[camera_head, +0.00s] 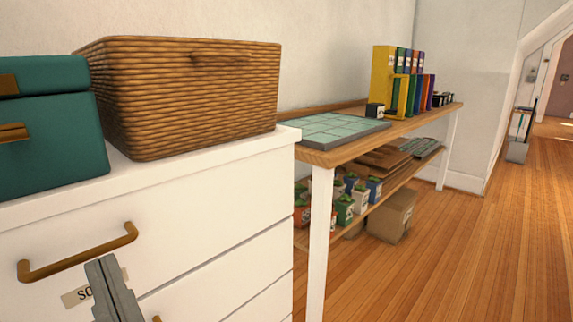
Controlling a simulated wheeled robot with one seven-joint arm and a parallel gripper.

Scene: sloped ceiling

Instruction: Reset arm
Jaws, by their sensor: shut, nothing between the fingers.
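My gripper (101,268) shows at the lower left of the head view, grey and pointing upward. Its fingers are together with nothing between them. The rest of my arm is out of the picture below.
A wicker basket (190,100) and a teal box (48,140) stand on the drawer unit. To the right is a wooden table (335,155) with a tiled mat (330,128) and binders (383,75). Potted plants and a cardboard box (392,215) sit beneath. The wooden floor (470,260) at right is clear.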

